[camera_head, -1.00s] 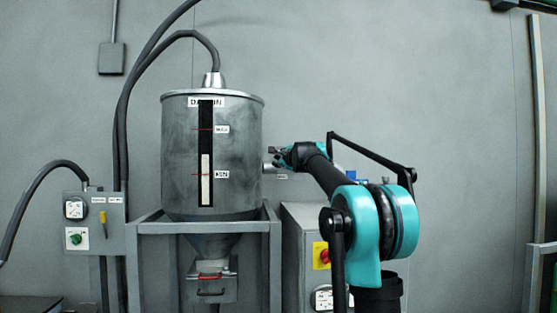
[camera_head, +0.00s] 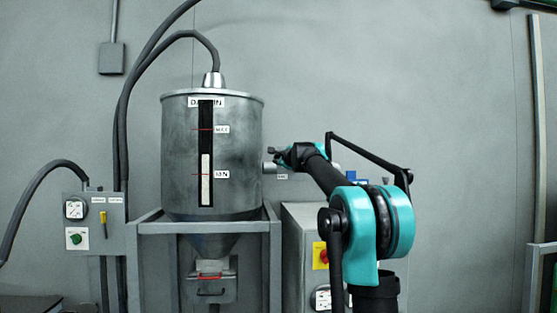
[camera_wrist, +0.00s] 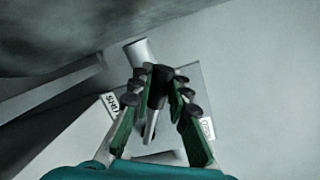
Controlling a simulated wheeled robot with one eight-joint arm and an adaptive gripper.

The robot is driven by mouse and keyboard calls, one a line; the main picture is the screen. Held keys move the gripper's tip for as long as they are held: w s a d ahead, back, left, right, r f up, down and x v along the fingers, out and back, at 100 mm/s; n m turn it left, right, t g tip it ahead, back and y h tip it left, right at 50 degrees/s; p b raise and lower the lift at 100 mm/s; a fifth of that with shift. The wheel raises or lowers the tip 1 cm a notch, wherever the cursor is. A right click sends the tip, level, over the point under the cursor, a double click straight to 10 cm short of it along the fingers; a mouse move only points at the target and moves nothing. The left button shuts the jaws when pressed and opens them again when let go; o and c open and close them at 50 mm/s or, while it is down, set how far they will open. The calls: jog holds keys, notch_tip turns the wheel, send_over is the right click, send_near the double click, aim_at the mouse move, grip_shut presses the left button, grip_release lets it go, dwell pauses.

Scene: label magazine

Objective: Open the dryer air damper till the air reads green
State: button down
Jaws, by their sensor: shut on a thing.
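My gripper (camera_head: 275,152) is at the right side of the steel hopper, beside a short pale pipe stub (camera_head: 268,168). In the wrist view my gripper (camera_wrist: 163,75) is shut on a dark damper handle (camera_wrist: 157,88), in front of the pale pipe (camera_wrist: 140,52). A label (camera_wrist: 109,104) on the left seems to read SHUT; the label on the right (camera_wrist: 207,128) is too blurred to read. Two dials show in the head view, one on the left box (camera_head: 74,208) and one on the right cabinet (camera_head: 323,298); their readings are too small to tell.
The steel hopper (camera_head: 181,150) stands in a grey frame (camera_head: 151,229), with a dark hose on its lid. A grey cabinet with a red knob (camera_head: 324,256) is below my arm. A left control box (camera_head: 115,238) has a yellow lever.

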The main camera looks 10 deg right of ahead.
jog(key=shift+d, duration=0.1)
jog(key=shift+d+r+m+t, duration=0.2)
jog(key=shift+d+r+m, duration=0.35)
jog(key=shift+m, duration=0.5)
jog(key=shift+d+r+m+t, duration=0.2)
jog(key=shift+d+r+m, duration=0.35)
jog(key=shift+m, duration=0.5)
jog(key=shift+a+r, duration=0.1)
jog(key=c, duration=1.4)
grip_release()
jog(key=s, duration=0.4)
jog(key=s+d, duration=0.1)
jog(key=s, duration=0.3)
jog(key=s+d+f, duration=0.1)
jog(key=s, duration=0.3)
jog(key=shift+d, duration=0.1)
jog(key=shift+w, duration=0.1)
